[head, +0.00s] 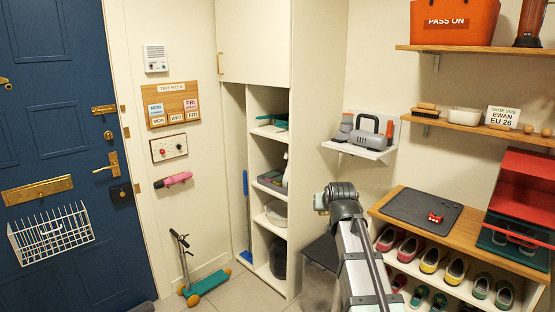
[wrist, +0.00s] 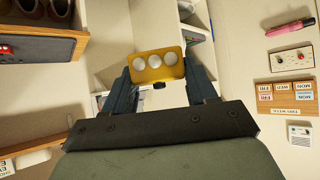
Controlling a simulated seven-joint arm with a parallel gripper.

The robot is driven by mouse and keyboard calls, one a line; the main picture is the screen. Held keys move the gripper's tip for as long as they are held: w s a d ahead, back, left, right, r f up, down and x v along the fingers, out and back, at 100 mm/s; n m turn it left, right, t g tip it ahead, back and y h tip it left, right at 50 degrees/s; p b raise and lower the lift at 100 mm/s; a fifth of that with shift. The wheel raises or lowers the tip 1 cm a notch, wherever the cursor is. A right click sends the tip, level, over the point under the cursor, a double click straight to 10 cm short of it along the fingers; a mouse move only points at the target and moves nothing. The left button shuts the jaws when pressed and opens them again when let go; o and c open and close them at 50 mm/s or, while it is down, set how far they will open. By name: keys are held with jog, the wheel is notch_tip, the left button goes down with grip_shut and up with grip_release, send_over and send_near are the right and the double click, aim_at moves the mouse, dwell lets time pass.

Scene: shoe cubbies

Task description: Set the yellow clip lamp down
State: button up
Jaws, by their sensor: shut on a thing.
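The yellow clip lamp (wrist: 158,66), a small yellow block with three round pale lights on its face, is in the wrist view. My gripper (wrist: 160,82) is shut on it, with one dark finger on each side. A small dark part sticks out at the lamp's lower edge. The lamp is held up in the air, and I see no surface touching it.
A wooden bench top (head: 462,232) with a dark mat (head: 408,205) and a small red item (head: 435,217) is at right, above several shoes. A small wall shelf (head: 372,154) holds grey tools. A tall open cubby unit (head: 296,225) stands left of my arm.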

jog(key=s+d+m+h, duration=0.2)
jog(key=d, duration=1.2)
jog(key=s+d+m+h, duration=0.2)
jog(key=s+d, duration=0.1)
jog(key=d, duration=1)
jog(key=s+d+m+g+h, duration=0.1)
jog(key=s+d+m+h, duration=0.15)
jog(key=s+d, duration=0.65)
jog(key=s+d+m+g+h, duration=0.2)
jog(key=s+d+m, duration=0.15)
jog(key=d, duration=1.05)
jog(key=r, duration=0.1)
send_over(511, 204)
jog(key=s+a, duration=0.2)
jog(key=shift+s+a+n, duration=0.15)
jog(key=shift+s+n, duration=0.05)
jog(key=shift+n, duration=0.2)
jog(key=w+d, duration=0.2)
jog(key=shift+w+d, duration=0.35)
jog(key=shift+s+a+f, duration=0.1)
jog(key=shift+f, duration=0.7)
jog(key=shift+f, duration=0.2)
jog(key=shift+s+f, duration=0.1)
jog(key=shift+f, duration=0.1)
